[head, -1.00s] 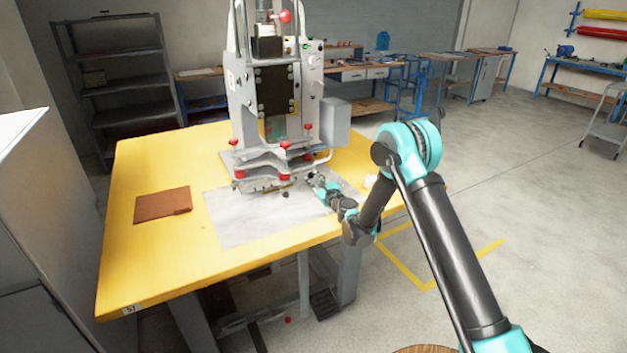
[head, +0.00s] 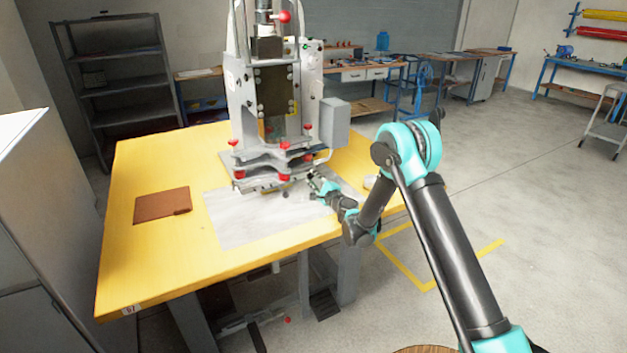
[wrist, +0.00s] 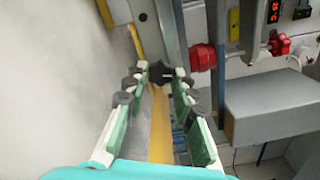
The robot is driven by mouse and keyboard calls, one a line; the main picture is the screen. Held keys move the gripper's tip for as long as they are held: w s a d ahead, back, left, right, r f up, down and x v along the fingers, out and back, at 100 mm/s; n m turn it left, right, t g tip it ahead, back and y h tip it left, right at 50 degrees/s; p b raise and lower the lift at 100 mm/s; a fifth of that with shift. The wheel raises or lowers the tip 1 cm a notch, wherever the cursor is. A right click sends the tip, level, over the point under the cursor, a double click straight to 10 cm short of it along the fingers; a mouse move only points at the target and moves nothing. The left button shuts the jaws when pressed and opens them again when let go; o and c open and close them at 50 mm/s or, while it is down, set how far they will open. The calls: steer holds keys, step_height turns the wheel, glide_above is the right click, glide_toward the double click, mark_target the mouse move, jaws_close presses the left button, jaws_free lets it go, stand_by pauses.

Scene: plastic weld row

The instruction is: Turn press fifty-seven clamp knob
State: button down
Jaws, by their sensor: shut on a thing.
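The press (head: 246,110) stands on the yellow table, whose front label reads 57. Several red knobs show on it, one (head: 285,178) at the front of its lower plates and one (head: 285,16) near its top. My gripper (head: 312,178) is at the press's lower right front corner. In the wrist view my gripper (wrist: 160,76) has its fingertips closed around a small black knob (wrist: 160,71); the fingers hide part of it. Two red knobs, one near (wrist: 202,57) and one farther right (wrist: 280,44), stand clear of the fingers.
A grey box (head: 334,122) juts from the press's right side, and also shows close right of the fingers in the wrist view (wrist: 272,108). A brown pad (head: 160,205) and a pale sheet (head: 245,222) lie on the yellow table (head: 130,262). The table's front left is clear.

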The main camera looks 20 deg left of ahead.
stand_by(0.3)
steer(key=shift+s, duration=0.1)
steer(key=c, duration=1.3)
jaws_free()
steer(key=shift+o, duration=0.2)
steer(key=shift+v, duration=3.75)
steer(key=shift+d+r, duration=0.1)
